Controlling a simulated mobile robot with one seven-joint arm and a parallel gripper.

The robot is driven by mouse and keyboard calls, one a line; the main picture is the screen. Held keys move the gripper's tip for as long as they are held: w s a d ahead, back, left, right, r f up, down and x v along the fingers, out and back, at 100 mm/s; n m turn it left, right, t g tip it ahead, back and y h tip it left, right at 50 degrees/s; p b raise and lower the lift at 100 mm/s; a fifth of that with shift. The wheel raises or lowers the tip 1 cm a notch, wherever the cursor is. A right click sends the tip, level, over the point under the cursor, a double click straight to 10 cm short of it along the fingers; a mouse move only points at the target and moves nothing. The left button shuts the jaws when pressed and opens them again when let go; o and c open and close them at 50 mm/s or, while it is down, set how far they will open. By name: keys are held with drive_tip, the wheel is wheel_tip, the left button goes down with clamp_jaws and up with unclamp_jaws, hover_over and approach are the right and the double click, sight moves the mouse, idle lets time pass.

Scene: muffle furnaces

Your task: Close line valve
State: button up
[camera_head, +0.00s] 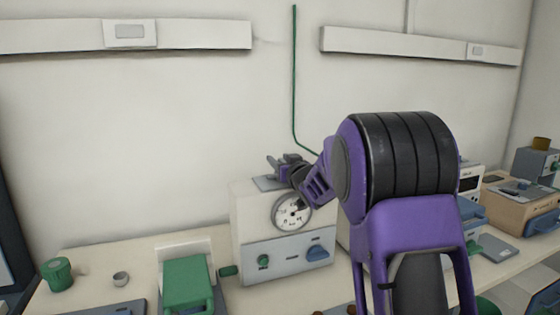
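A thin green line (295,75) runs down the wall and bends right behind my arm. My gripper (280,169) is at the top of a white device (258,222) with a round dial (291,212). Small grey parts show around the gripper's tip, and I cannot tell fingers from fittings there. The valve on the line cannot be made out clearly; it may be hidden by my gripper or arm. Whether the gripper touches anything or holds it cannot be told. The device front carries a blue knob (318,252) and a small green knob (263,261).
A green-lidded box (187,283), a green jar (58,274) and a small grey cup (120,279) stand on the bench at left. A tan box (515,206) and a grey plate (496,249) are at right. My large arm hides the middle right of the bench.

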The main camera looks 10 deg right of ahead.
drive_tip(key=v, duration=1.7)
drive_tip(key=shift+s, duration=0.2)
